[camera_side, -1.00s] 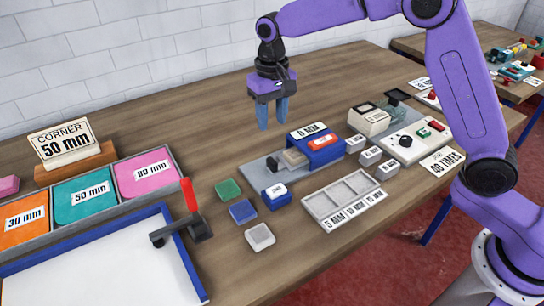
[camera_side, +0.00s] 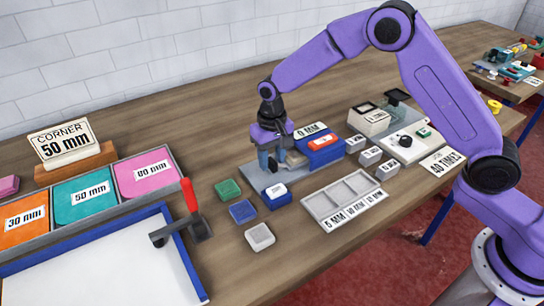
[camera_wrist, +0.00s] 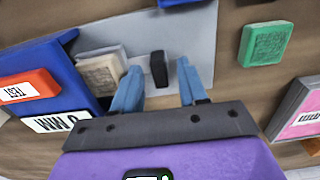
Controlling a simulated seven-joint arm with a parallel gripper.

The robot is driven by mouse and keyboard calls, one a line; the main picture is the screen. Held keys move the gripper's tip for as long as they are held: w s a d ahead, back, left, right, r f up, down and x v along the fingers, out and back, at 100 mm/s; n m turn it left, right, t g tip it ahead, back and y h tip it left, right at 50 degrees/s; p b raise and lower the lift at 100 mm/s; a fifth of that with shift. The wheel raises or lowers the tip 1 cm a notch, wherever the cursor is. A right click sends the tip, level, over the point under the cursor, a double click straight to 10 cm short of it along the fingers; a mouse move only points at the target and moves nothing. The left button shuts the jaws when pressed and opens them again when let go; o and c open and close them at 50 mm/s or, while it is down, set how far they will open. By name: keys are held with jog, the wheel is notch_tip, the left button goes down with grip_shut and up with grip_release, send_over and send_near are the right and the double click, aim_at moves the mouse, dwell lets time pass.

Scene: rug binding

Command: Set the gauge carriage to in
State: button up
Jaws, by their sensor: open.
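The gauge is a grey plate (camera_side: 256,178) with a blue housing (camera_side: 322,152) at its right end, labelled 0 MM, with a red TEST tag. A pale block (camera_wrist: 100,74), which appears to be the carriage, sits against the housing; it is partly hidden in the side view. A black upright knob (camera_wrist: 158,68) stands on the plate beside it. My gripper (camera_side: 272,166) is low over the plate, pointing down. In the wrist view its open blue fingers (camera_wrist: 159,76) are on either side of the knob, with gaps on both sides.
A blue block with a white label (camera_side: 277,194) stands at the plate's front edge. Green (camera_side: 228,190), blue (camera_side: 242,211) and white (camera_side: 260,236) pads lie left of it. A compartment tray (camera_side: 345,200) is at front right, and a red-handled lever (camera_side: 190,200) at left.

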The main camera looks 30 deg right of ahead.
aim_at(290, 155)
grip_shut()
jog(key=shift+d, duration=2.8)
grip_release()
jog(key=shift+d, duration=0.1)
